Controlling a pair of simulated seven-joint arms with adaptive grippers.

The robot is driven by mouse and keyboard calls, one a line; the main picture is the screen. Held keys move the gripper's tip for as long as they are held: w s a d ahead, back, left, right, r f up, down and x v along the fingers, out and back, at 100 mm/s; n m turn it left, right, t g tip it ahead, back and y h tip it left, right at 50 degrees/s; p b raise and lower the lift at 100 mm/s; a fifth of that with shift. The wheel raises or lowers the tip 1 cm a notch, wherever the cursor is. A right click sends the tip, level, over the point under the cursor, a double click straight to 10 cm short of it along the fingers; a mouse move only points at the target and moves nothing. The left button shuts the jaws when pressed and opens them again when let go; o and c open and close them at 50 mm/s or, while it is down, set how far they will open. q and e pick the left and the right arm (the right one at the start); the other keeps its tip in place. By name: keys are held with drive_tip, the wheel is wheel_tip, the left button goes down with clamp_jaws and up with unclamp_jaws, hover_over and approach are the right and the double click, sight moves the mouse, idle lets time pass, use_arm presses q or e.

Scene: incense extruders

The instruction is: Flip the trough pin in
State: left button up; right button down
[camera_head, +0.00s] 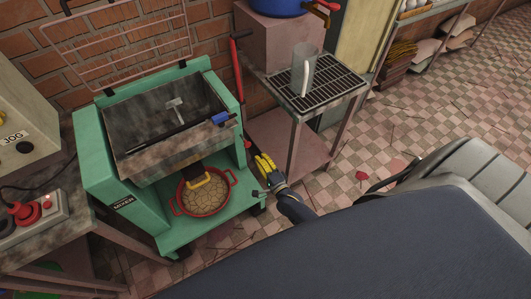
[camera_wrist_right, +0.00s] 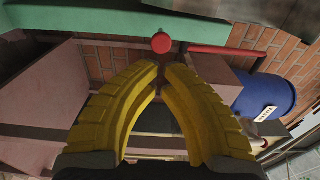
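The green mixer (camera_head: 98,178) holds a grimy metal trough (camera_head: 150,165) that sits upright. A small red knob (camera_head: 247,143), which looks like the trough pin, sticks out at the mixer's right side. It shows as a round red end (camera_wrist_right: 161,43) in the right wrist view, straight beyond the fingertips and apart from them. My right gripper (camera_head: 262,165), with ribbed yellow fingers, is just right of the mixer. In the wrist view its fingertips (camera_wrist_right: 162,66) nearly meet, with nothing between them.
A long red lever (camera_head: 237,80) rises at the mixer's back right. A pink-brown stand with a black grate (camera_head: 335,83) and a clear jug (camera_head: 302,65) is at right. Open tiled floor lies right of my gripper.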

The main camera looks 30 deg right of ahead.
sight(244, 140)
drive_tip(key=w, duration=0.6)
drive_tip(key=shift+w, duration=0.4)
